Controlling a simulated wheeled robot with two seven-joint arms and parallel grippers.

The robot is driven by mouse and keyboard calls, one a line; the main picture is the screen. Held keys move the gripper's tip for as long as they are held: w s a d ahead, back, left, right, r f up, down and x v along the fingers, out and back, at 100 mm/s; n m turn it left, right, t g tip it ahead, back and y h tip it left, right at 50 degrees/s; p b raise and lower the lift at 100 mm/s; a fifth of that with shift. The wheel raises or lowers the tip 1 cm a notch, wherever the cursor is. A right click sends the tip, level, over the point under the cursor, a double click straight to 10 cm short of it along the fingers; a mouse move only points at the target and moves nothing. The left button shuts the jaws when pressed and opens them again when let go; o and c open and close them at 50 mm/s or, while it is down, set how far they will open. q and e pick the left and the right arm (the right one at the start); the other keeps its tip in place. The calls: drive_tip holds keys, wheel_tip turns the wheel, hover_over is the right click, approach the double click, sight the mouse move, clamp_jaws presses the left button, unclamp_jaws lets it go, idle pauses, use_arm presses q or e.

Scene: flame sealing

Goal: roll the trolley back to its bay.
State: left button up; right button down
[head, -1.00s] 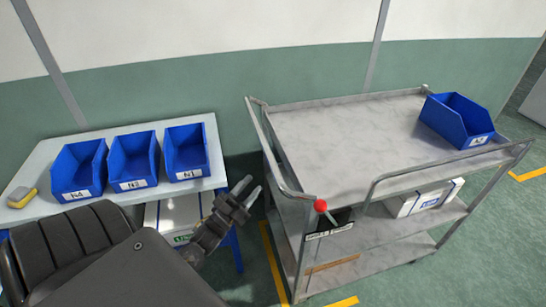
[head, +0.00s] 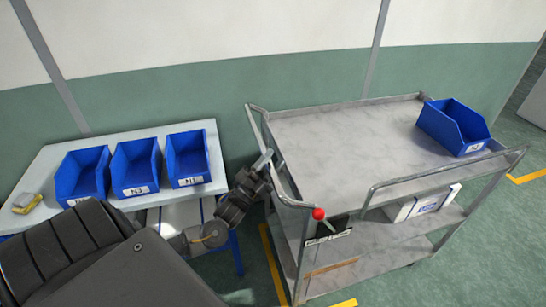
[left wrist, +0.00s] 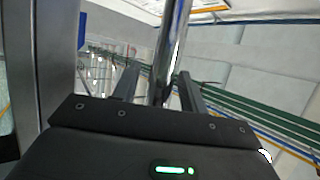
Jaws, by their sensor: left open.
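The grey metal trolley (head: 345,150) stands on the right in the head view, with raised side rails and a lower shelf. Its near-left push handle (head: 288,200) runs along its left end. My left gripper (head: 262,163) is at this handle, with its fingers open. In the left wrist view a shiny metal bar (left wrist: 172,45) runs between the two fingers of my left gripper (left wrist: 158,88); contact cannot be told. A red-knobbed lever (head: 318,214) stands at the trolley's near-left corner, above a small black label plate. My right gripper is out of view.
A blue bin (head: 440,125) sits on the trolley top and a white box (head: 415,207) on its shelf. A side table (head: 45,165) at left holds three blue bins and a small yellow-grey item. Yellow floor lines (head: 272,262) lie around the trolley; a wall stands behind.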

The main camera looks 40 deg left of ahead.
use_arm(q)
drive_tip(key=shift+w+r, duration=0.2)
drive_tip(key=shift+w, duration=0.2)
clamp_jaws()
drive_tip(key=shift+w+d, duration=0.1)
drive_tip(key=shift+d, duration=0.05)
